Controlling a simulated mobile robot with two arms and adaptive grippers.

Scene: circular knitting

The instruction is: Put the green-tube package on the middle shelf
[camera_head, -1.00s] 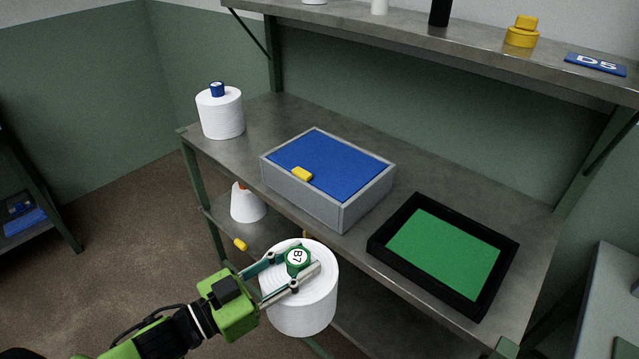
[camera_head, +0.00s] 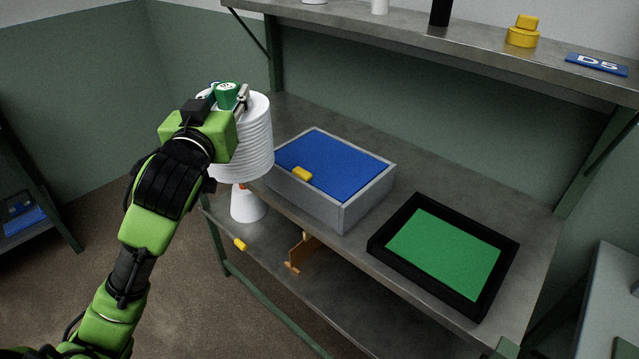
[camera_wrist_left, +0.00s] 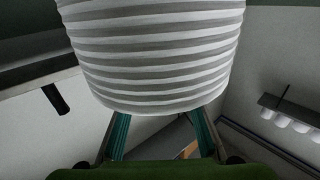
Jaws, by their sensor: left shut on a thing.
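The green-tube package, a white ribbed roll (camera_head: 248,140) with a green tube (camera_head: 228,96) on top, is upright in my left gripper (camera_head: 230,97). The gripper is shut on its tube. The package overlaps the left end of the middle shelf (camera_head: 410,165) in the head view; I cannot tell whether it touches the shelf. In the left wrist view the ribbed roll (camera_wrist_left: 155,60) fills the top, with the teal fingers on either side below. The blue-tube package at the shelf's left end is hidden behind it. My right gripper is not in view.
On the middle shelf stand a grey box with a blue lining (camera_head: 345,205) and a black tray with a green lining (camera_head: 382,248). A white cone (camera_head: 247,205) stands on the lower shelf (camera_head: 345,295). The upper shelf (camera_head: 470,45) holds a yellow stacked part (camera_head: 523,36).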

